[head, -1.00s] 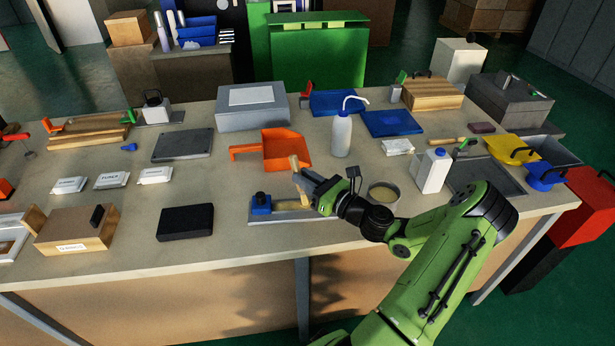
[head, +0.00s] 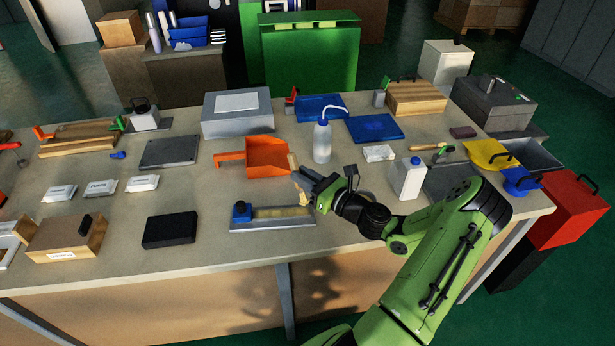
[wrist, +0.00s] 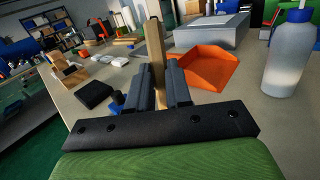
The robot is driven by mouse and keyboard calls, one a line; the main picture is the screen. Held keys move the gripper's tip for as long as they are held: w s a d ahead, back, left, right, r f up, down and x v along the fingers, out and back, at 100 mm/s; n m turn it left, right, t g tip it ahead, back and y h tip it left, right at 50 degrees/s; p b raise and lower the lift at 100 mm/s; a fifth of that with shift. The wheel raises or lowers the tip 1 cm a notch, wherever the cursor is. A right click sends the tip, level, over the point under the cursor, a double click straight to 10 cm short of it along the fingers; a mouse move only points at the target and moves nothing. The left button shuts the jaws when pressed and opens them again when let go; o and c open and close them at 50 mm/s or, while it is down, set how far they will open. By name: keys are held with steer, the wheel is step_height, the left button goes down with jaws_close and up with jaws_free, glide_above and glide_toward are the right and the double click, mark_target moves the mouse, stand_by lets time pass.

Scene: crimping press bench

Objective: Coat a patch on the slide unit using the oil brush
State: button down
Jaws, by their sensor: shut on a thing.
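The slide unit (head: 238,224) is a flat grey base with a blue block at its left end and a pale yellowish strip along its middle. It lies near the bench's front edge in the head view. My gripper (head: 303,183) is shut on the oil brush (head: 293,164), a pale wooden stick held roughly upright. The brush also shows between the fingers in the wrist view (wrist: 154,45). Brush and gripper are at the slide unit's right end, seemingly above it.
An orange dustpan (head: 268,157) and a clear squeeze bottle (head: 322,143) stand behind my gripper. A white jug (head: 409,180) is right of it, beyond my forearm. A black block (head: 170,228) lies to the left. Bare bench lies between the block and the slide unit.

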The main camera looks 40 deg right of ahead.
mark_target(293, 158)
steer(key=shift+r+p, duration=2.05)
steer(key=shift+r, duration=0.15)
steer(key=shift+f, duration=0.1)
